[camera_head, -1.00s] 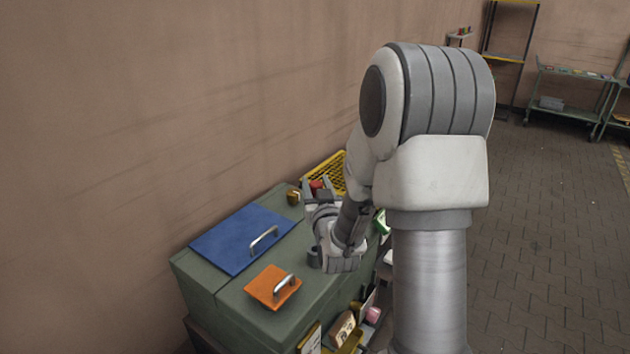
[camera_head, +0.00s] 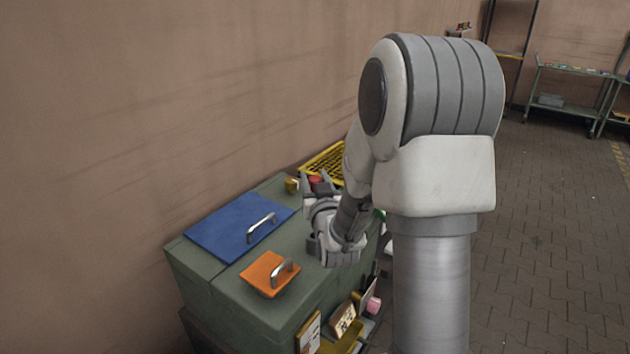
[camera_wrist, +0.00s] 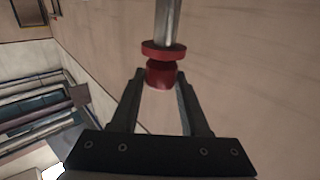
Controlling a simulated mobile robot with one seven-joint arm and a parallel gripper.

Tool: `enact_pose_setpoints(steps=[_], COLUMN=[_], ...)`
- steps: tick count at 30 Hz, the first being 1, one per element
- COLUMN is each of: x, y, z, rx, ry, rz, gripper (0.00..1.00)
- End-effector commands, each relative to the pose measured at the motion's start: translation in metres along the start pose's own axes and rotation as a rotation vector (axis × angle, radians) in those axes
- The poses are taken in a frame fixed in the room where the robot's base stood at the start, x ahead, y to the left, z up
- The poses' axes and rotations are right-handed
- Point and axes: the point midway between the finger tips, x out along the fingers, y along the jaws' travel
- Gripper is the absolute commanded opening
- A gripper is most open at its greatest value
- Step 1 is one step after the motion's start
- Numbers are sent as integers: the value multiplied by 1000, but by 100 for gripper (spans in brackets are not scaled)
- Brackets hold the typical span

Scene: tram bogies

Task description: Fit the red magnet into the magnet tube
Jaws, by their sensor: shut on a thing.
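My gripper (camera_wrist: 160,85) is shut on the red magnet (camera_wrist: 160,76), with a finger on each side of its red knob. Above the knob in the wrist view are a wider red collar and a bright metal rod (camera_wrist: 167,20) running out of the top edge. In the head view my gripper (camera_head: 316,184) is over the far end of the green cabinet, with a bit of the red magnet (camera_head: 315,180) between its fingers. A small brass-yellow piece (camera_head: 291,185) is just left of it. I cannot tell whether that is the magnet tube.
The green cabinet (camera_head: 235,290) has a blue lid (camera_head: 228,226) and an orange lid (camera_head: 262,266), both with handles. A yellow grid tray (camera_head: 325,160) lies behind my gripper. The wall is close on the left. Open floor (camera_head: 545,240) lies right.

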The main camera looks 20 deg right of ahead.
Motion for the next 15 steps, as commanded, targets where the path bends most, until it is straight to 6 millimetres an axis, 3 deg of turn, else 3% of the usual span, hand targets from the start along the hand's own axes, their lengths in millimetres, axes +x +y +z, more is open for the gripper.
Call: enact_pose_setpoints(steps=[6,15], x=[0,0], y=[0,0], z=[21,24], rx=[0,0], ry=[3,2], rz=[0,0], gripper=[0,0])
